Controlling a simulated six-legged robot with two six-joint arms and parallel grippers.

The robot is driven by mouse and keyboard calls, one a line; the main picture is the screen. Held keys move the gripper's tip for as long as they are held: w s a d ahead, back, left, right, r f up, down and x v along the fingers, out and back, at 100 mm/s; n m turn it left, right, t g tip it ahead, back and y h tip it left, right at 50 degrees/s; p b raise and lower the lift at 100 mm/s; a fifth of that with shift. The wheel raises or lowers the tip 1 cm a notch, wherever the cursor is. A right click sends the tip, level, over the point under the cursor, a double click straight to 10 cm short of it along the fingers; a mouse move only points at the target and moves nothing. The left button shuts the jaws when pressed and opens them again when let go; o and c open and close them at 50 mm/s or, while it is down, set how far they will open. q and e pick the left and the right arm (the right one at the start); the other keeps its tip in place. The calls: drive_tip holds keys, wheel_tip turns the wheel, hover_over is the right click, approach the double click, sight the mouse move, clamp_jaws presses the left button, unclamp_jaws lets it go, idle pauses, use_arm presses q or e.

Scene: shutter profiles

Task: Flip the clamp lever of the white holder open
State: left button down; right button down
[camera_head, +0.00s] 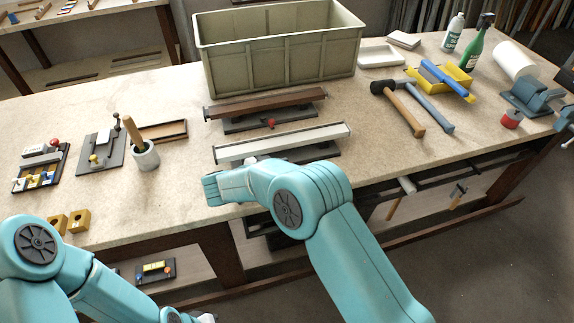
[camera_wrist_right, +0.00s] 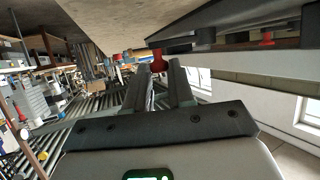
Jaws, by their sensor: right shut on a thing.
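The white holder is the nearer of two long holders, a white profile (camera_head: 285,140) on a dark base (camera_head: 322,151). Its clamp lever is hidden behind my right arm in the head view. In the right wrist view a red lever knob (camera_wrist_right: 157,65) sits between the fingertips of my right gripper (camera_wrist_right: 160,70), which is shut on it. The holder's dark base (camera_wrist_right: 205,35) shows close beyond. The right fingers are hidden in the head view.
A brown profile (camera_head: 265,103) on a similar dark holder with a red knob (camera_head: 271,124) lies just behind. A large grey-green crate (camera_head: 280,50) stands at the back. A mallet (camera_head: 398,105) lies right and a grey pot (camera_head: 145,156) stands left.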

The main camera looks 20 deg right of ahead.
drive_tip(key=shift+a+m+g+h, duration=0.15)
drive_tip(key=shift+m+g+h, duration=0.15)
drive_tip(key=shift+m, duration=0.1)
drive_tip(key=c, duration=1)
unclamp_jaws()
drive_tip(key=shift+r, duration=0.1)
